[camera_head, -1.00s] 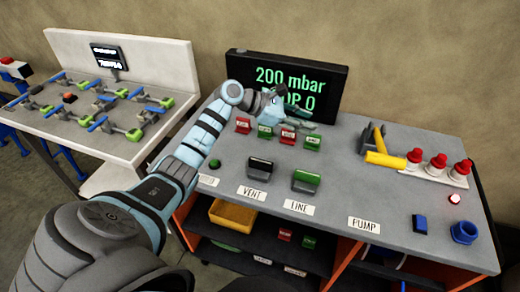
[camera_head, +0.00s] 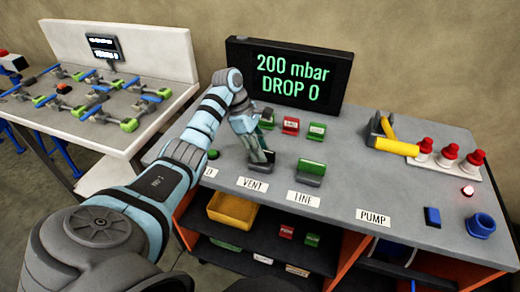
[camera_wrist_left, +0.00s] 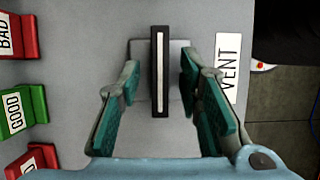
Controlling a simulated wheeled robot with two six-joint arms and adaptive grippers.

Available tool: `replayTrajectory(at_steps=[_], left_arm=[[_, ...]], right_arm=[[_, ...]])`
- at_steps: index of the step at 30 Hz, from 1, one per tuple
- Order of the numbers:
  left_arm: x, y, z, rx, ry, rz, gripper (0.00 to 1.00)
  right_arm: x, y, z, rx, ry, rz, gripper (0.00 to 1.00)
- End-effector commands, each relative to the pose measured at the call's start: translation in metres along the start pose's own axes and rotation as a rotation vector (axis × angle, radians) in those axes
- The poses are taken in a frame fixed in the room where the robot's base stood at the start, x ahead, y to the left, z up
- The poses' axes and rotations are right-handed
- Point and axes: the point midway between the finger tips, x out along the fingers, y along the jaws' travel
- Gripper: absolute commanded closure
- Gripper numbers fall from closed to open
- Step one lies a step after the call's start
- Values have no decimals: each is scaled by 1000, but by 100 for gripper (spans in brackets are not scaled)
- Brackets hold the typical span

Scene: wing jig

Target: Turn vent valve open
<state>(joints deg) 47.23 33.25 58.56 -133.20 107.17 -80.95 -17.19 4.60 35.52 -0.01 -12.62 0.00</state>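The vent valve (camera_wrist_left: 160,72) is a dark upright plate with a pale stripe along its top, on a grey base beside the VENT label (camera_wrist_left: 229,69). In the head view, the valve (camera_head: 262,166) stands behind its VENT label (camera_head: 252,184), partly covered by my left gripper. My left gripper (camera_head: 258,152) points down over it. In the left wrist view, the gripper's (camera_wrist_left: 160,92) two teal fingers are open on either side of the plate, with gaps to both sides. My right gripper is not in view.
The green line valve (camera_head: 311,171) stands to the right. Small red and green stands, one being a red stand (camera_head: 290,125), sit behind. A display (camera_head: 288,77) reads 200 mbar, DROP 0. A yellow-handled tool (camera_head: 396,146) and red-topped items lie at right.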

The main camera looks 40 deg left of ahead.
Motion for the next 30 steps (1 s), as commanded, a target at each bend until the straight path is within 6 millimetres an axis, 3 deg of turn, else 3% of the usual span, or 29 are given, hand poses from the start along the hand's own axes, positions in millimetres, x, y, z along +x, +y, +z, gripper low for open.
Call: replayTrajectory(at_steps=[6,13,30], left_arm=[[1,0,0,0,0,0,68],[1,0,0,0,0,1,100],[-1,-1,0,-100,1,44,100]], right_arm=[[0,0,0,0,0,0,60],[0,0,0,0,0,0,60],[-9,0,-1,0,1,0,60]])
